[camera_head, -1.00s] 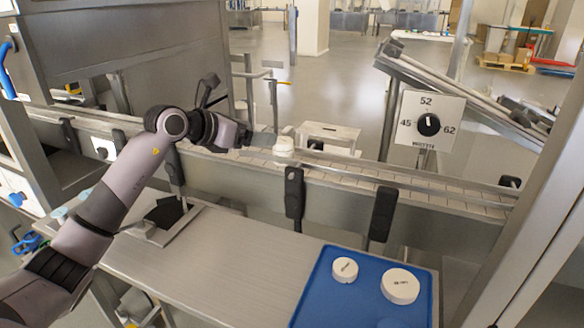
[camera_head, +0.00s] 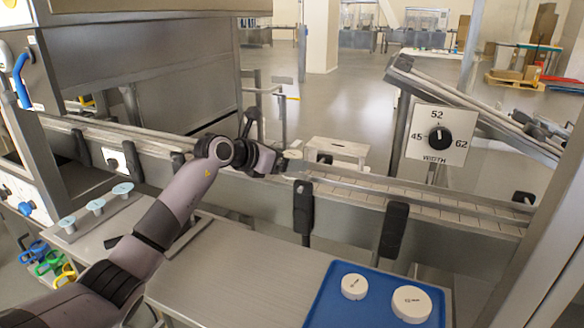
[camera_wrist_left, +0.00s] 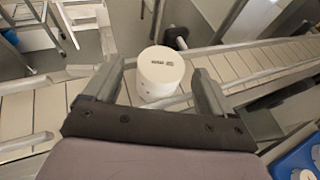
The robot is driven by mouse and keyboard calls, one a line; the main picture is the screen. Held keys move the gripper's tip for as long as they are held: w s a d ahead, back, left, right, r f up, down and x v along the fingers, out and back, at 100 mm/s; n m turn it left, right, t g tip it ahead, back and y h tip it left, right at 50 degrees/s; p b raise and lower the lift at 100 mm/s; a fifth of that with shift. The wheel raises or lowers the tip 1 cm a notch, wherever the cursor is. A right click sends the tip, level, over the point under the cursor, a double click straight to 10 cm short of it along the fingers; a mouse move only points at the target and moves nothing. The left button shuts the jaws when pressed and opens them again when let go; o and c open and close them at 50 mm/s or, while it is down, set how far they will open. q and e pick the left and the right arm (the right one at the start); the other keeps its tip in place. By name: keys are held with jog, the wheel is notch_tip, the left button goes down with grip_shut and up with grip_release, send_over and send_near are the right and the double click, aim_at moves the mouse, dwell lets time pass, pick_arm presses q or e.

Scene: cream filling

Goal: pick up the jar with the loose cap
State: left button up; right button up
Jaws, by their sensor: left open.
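A white jar (camera_wrist_left: 160,75) with a round white top and dark print stands on the conveyor. In the left wrist view it sits between and just beyond the two fingertips. My left gripper (camera_wrist_left: 157,72) is open, with one finger on each side of the jar; I cannot tell whether either touches it. In the head view my left gripper (camera_head: 280,160) is over the conveyor and the jar is mostly hidden at its tip. Whether its cap is loose cannot be told. My right gripper is not in view.
The conveyor (camera_head: 400,197) has side rails and black brackets along its front. A blue tray (camera_head: 335,300) at the lower right holds two white round containers (camera_head: 353,287) (camera_head: 411,303). A dial sign (camera_head: 438,137) stands behind the conveyor. The grey table (camera_head: 245,285) has free room.

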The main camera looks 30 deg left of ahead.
pick_arm(q)
jog(key=c, duration=1.1)
jog(key=shift+c, duration=0.4)
jog(key=shift+r, duration=0.1)
